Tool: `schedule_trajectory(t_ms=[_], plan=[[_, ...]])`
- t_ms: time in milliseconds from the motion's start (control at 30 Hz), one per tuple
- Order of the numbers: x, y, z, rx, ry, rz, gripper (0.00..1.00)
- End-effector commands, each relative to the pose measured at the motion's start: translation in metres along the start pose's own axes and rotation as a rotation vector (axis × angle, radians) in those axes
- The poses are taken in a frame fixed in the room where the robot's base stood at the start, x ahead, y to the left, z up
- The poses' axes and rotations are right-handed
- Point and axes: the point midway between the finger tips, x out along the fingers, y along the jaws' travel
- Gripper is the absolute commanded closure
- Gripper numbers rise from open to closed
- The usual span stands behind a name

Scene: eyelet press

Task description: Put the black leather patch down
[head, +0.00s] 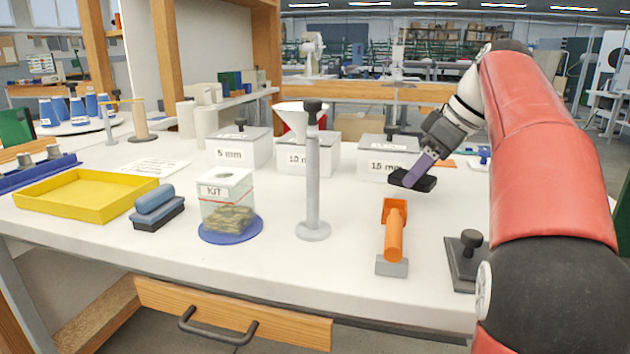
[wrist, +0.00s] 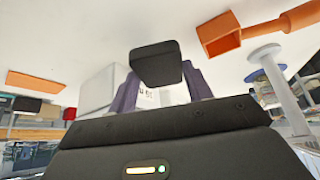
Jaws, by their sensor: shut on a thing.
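The black leather patch (head: 424,184) is a dark, thick block in front of the 15 mm box. My gripper (head: 418,172) has purple fingers and is shut on the patch. It holds it over the right part of the white table; the head view does not clearly show the gap below.
An orange tool (head: 395,232) lies just in front of the patch. A dark plate with a knob (head: 468,258) is at the right. The 15 mm box (head: 380,160) stands behind. An orange flat piece (wrist: 35,82) lies nearby. A grey post (head: 313,180) stands to the left.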

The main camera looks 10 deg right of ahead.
Motion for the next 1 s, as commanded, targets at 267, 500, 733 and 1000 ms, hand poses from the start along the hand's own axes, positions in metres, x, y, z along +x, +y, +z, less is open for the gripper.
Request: schedule_trajectory(t_ms=[267, 500, 733, 1000], plan=[[0.036, -0.030, -0.063, -0.008, 0.000, -0.003, 0.72], [0.061, -0.052, -0.109, -0.004, 0.000, -0.002, 0.72], [0.074, -0.058, -0.121, 0.000, -0.001, 0.000, 0.72], [0.101, -0.058, -0.105, 0.000, 0.000, 0.000, 0.72]])
